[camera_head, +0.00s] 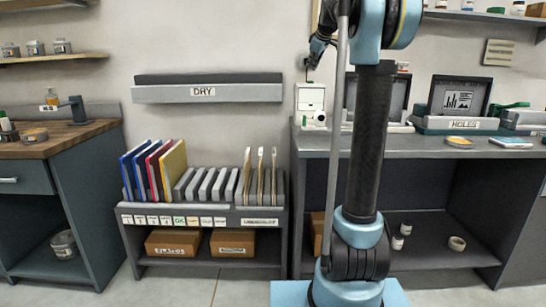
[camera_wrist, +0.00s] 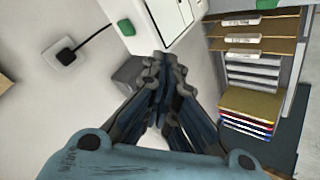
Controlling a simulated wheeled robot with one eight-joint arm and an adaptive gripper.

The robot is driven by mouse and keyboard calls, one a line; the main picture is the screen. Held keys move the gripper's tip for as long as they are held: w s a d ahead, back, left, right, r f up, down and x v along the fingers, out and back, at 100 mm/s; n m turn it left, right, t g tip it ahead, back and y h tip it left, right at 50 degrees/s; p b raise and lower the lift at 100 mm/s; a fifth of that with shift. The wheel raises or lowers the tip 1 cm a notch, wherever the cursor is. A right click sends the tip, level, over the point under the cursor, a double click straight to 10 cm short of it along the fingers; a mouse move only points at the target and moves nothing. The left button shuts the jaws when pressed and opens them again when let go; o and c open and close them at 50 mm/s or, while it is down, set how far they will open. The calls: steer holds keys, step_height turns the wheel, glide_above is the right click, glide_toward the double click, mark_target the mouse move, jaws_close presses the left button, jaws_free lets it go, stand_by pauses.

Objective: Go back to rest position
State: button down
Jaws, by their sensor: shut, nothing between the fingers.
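My gripper (camera_wrist: 160,68) shows in the wrist view with its dark fingers together and nothing between them. In the head view, part of my gripper (camera_head: 316,55) shows small at the upper middle, left of my upright arm. It is in the air near the wall, above a small white cabinet (camera_head: 310,100) on the grey counter. In the wrist view the white cabinet (camera_wrist: 165,22) lies beyond the fingertips. Contact between them cannot be told.
A grey rack (camera_head: 205,212) with coloured folders and grey dividers stands left of my arm. A counter (camera_head: 460,147) with framed screens is on the right. A wooden-topped cabinet (camera_head: 60,140) is at left. Wall shelves (camera_head: 50,59) hang above. The floor before the rack is clear.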

steer(key=s+f+m+g+h, duration=0.1)
steer(key=s+f+m+g, duration=0.2)
steer(key=s+f, duration=2)
steer(key=s+d+f+m+g, duration=0.1)
steer(key=s+f+m+g, duration=0.2)
steer(key=s+f, duration=2)
steer(key=s+m, duration=0.4)
steer(key=s, duration=0.4)
steer(key=shift+s+d+f+m+g+h, duration=0.2)
steer(key=shift+s+m+g+h, duration=0.1)
steer(key=shift+m+h, duration=0.1)
steer(key=shift+w+f, duration=0.15)
steer(key=shift+w, duration=0.35)
